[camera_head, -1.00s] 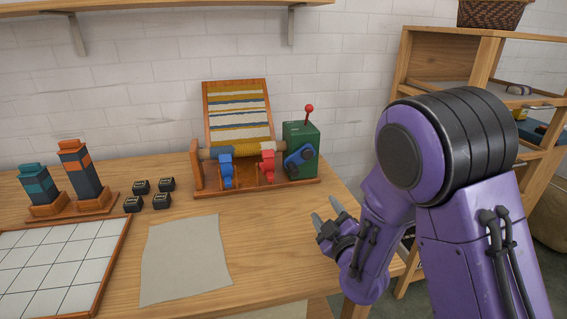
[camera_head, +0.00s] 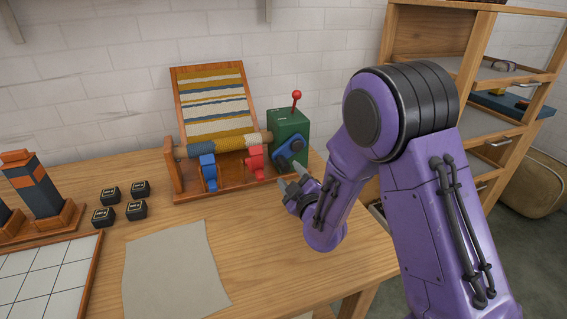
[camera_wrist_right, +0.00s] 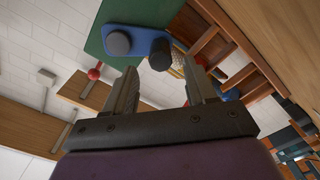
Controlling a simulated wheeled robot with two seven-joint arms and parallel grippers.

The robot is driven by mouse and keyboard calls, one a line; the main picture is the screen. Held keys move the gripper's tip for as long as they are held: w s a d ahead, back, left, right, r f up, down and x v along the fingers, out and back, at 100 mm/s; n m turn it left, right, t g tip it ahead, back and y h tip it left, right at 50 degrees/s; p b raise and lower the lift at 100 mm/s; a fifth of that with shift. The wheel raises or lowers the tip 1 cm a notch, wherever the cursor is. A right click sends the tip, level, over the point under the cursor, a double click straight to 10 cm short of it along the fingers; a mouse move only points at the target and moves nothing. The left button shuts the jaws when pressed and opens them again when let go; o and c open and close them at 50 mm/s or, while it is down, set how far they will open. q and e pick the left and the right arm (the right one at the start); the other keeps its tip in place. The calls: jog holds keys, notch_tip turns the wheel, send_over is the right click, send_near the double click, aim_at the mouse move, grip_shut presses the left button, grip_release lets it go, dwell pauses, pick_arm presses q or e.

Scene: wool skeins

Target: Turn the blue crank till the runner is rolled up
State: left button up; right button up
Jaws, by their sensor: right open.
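The blue crank (camera_head: 290,148) is on the side of a green box (camera_head: 291,124) at the right end of a wooden roller stand. In the right wrist view, the crank's blue arm (camera_wrist_right: 137,40) carries a black knob (camera_wrist_right: 160,56). The striped runner (camera_head: 214,98) lies on a tilted wooden board, its lower part around the roller (camera_head: 223,144). My right gripper (camera_head: 288,178) is open and empty, just in front of the crank. In the right wrist view the knob shows beyond the gap between its fingers (camera_wrist_right: 160,85), apparently apart from them. My left gripper is out of view.
A red-knobbed lever (camera_head: 296,96) tops the green box. Blue (camera_head: 208,172) and red (camera_head: 256,161) parts stand in front of the roller. Several black blocks (camera_head: 122,202) and a grey cloth (camera_head: 172,270) lie left. A wooden shelf (camera_head: 480,130) stands right.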

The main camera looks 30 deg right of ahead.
aim_at(286, 168)
jog(key=x, duration=0.6)
jog(key=shift+p, duration=0.3)
grip_shut()
